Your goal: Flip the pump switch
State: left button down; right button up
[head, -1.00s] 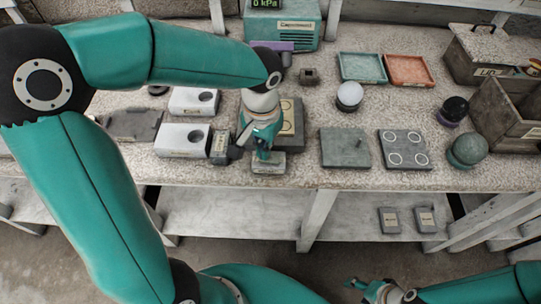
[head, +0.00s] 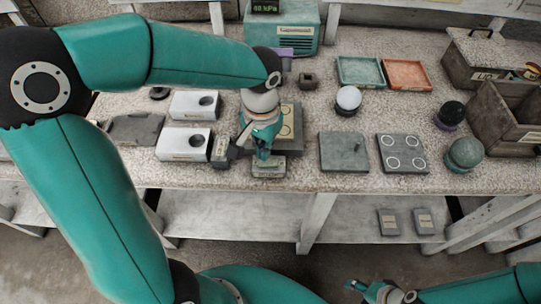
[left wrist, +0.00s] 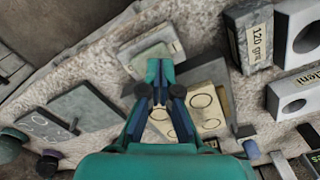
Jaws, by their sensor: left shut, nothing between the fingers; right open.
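A small grey box with a pale label (head: 268,171) sits at the bench's front edge; I take it for the pump switch. It also shows in the left wrist view (left wrist: 152,50). My left gripper (head: 263,156) is shut and empty, pointing down at this box. In the left wrist view its fingertips (left wrist: 160,66) are at the box's near edge; I cannot tell whether they touch. The lever itself is hidden or too small to make out. The teal compressor (head: 282,30) stands at the back, with a lit kPa display (head: 265,6) above it. My right gripper (head: 370,288) is open, low in front of the bench.
White blocks with holes (head: 184,143) and a grey labelled block (head: 221,150) stand left of my left gripper. A beige ringed board (head: 291,122) lies behind it. Right are a grey pegged plate (head: 343,152), a ringed plate (head: 402,153), spheres, trays and a wooden crate (head: 504,117).

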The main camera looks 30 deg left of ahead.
pick_arm(q)
jog(key=shift+r+p, duration=1.1)
jog(key=shift+r, duration=0.55)
pick_arm(e)
notch_tip(320, 180, up, 2)
jog(key=shift+r, duration=0.25)
